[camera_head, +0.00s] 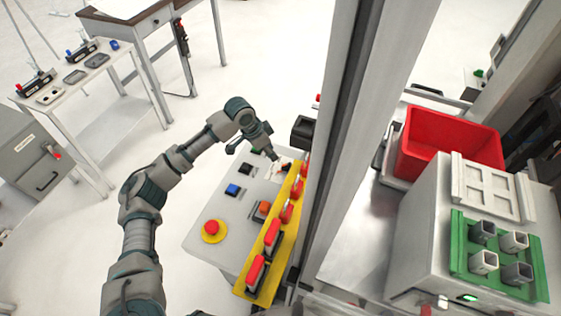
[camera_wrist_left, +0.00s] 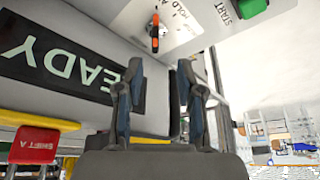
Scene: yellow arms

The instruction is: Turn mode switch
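The mode switch (camera_wrist_left: 155,32) is a small orange and black knob on a light panel (camera_wrist_left: 187,28) marked "HOLD", at the top of the left wrist view. In the head view the knob cannot be made out, hidden or too small near my left gripper (camera_head: 275,156). My left gripper also shows in the left wrist view (camera_wrist_left: 160,75), its two fingers apart with nothing between them. The knob lies beyond the fingertips, roughly in line with the gap; no contact shows. My right gripper is not in view.
The console (camera_head: 205,246) carries a red emergency stop (camera_head: 211,228), a blue button (camera_head: 233,189) and a yellow rail (camera_head: 265,283) with red switches. A green START button (camera_wrist_left: 252,8) sits near the knob. A grey post (camera_head: 352,120) stands right of the console.

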